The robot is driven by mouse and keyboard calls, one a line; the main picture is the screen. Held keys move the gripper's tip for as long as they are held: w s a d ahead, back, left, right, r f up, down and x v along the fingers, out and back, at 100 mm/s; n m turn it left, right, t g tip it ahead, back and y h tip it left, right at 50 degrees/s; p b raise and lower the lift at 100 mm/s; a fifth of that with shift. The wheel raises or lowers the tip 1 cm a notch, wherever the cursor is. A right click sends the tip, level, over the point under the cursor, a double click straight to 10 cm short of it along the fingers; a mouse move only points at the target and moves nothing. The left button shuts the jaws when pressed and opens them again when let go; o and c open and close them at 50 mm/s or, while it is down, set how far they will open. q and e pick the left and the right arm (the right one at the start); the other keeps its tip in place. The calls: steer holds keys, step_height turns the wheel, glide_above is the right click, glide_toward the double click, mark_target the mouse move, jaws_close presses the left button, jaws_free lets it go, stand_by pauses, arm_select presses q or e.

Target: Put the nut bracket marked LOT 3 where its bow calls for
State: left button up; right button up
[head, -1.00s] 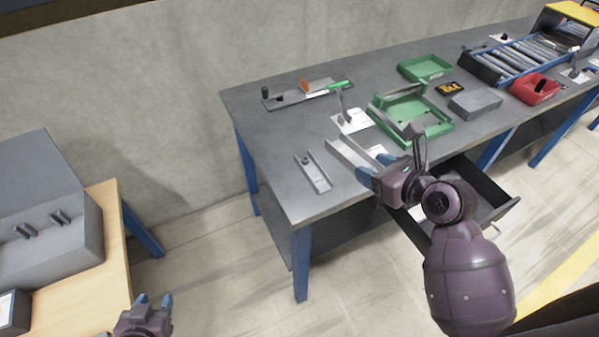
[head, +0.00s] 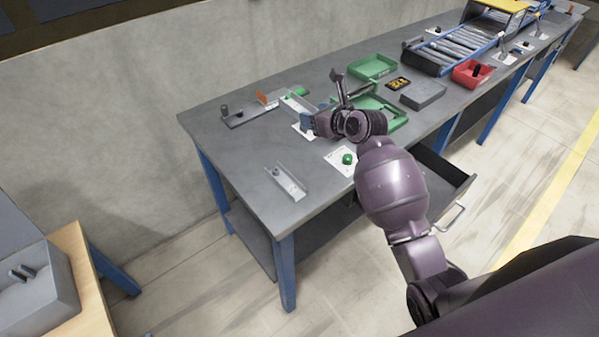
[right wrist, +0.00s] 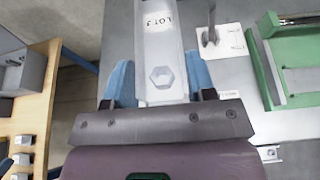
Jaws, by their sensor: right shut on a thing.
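The nut bracket marked LOT 3 (right wrist: 163,50) is a light grey channel with a hexagonal nut shape near its held end. My right gripper (right wrist: 162,88) is shut on that end, with a blue fingertip on each side. In the head view the bracket (head: 298,102) points away from my right gripper (head: 312,121), over the table close to a flat fixture (head: 240,115) with a black knob and an orange block (head: 261,97). A green part (head: 295,91) shows just behind the bracket. I cannot tell whether the bracket touches the fixture. My left gripper is out of view.
Another grey channel (head: 287,183) lies near the table's left end. A white card (head: 339,163) has a green knob (head: 347,158) on it. A green fixture (head: 397,121) is partly behind my arm. A green tray (head: 372,67), grey block (head: 423,94) and red bin (head: 472,74) stand farther right. A drawer (head: 440,180) is open.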

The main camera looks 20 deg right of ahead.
steer(key=b, duration=0.2)
glide_above(313, 173)
step_height(313, 173, down, 13)
steer(key=shift+d+r, duration=0.1)
steer(key=shift+r, duration=0.1)
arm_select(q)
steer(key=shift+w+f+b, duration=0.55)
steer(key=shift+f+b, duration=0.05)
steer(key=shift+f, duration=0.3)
arm_select(e)
steer(key=shift+f, duration=2.7)
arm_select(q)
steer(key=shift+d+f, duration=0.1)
arm_select(e)
steer(key=shift+f, duration=0.2)
steer(key=o, duration=1)
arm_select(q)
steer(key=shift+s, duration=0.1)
arm_select(e)
steer(key=shift+o, duration=0.2)
